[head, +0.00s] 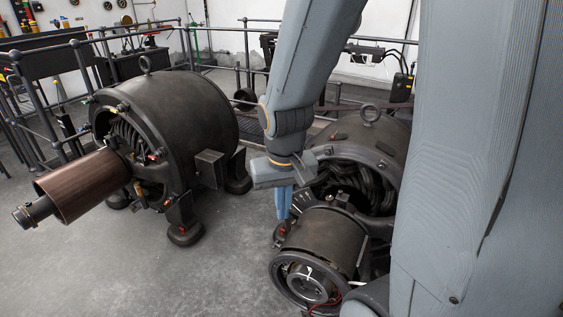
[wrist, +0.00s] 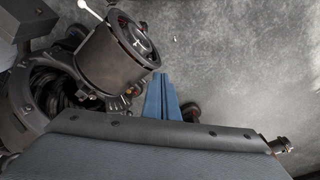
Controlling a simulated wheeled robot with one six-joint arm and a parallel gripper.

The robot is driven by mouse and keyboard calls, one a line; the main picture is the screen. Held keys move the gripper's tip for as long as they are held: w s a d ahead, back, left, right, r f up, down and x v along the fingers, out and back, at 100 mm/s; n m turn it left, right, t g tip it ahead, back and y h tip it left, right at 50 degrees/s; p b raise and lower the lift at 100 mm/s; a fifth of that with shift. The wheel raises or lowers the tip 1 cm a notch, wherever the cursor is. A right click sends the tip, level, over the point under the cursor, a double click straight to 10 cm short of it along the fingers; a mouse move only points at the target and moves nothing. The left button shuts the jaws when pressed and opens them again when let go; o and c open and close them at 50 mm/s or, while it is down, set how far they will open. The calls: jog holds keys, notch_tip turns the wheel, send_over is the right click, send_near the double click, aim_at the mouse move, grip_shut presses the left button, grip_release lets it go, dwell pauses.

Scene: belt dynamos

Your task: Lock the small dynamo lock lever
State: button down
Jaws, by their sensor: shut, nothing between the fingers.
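A dark dynamo (head: 385,135) stands at the right in the head view, with a drum (head: 325,238) at its front and coils inside its ring. My arm hides its right part. The drum also shows in the wrist view (wrist: 112,58). A pale rod with a rounded end (wrist: 88,8) sticks out beside the drum at the top of the wrist view; it may be the lock lever, but I cannot tell. My gripper (head: 284,215) points down just left of the drum. Its blue fingers (wrist: 162,98) are together and empty, apart from the rod.
A second dynamo (head: 180,120) with a copper-brown cylinder (head: 82,185) stands at the left. Dark railings (head: 75,75) run behind. The grey floor (head: 190,280) between the machines is clear. A dark foot with a red part (wrist: 190,110) lies close to the fingertips in view.

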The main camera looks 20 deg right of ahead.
jog(key=w+d+f+m+t+b, duration=0.5)
jog(key=w+d, duration=0.4)
jog(key=w, duration=0.4)
jog(key=w+d+f+m+t+b, duration=0.35)
jog(key=w+d+f, duration=0.45)
jog(key=w, duration=0.5)
jog(key=w+d+f+m+t+b, duration=0.35)
jog(key=w+d+f+b, duration=0.2)
jog(key=w+d, duration=0.65)
jog(key=w+a+f+b, duration=0.2)
jog(key=w+a+f, duration=0.2)
jog(key=w, duration=0.7)
jog(key=shift+w+f+m+g+b, duration=0.3)
jog(key=shift+w+f, duration=0.05)
jog(key=shift+f, duration=0.5)
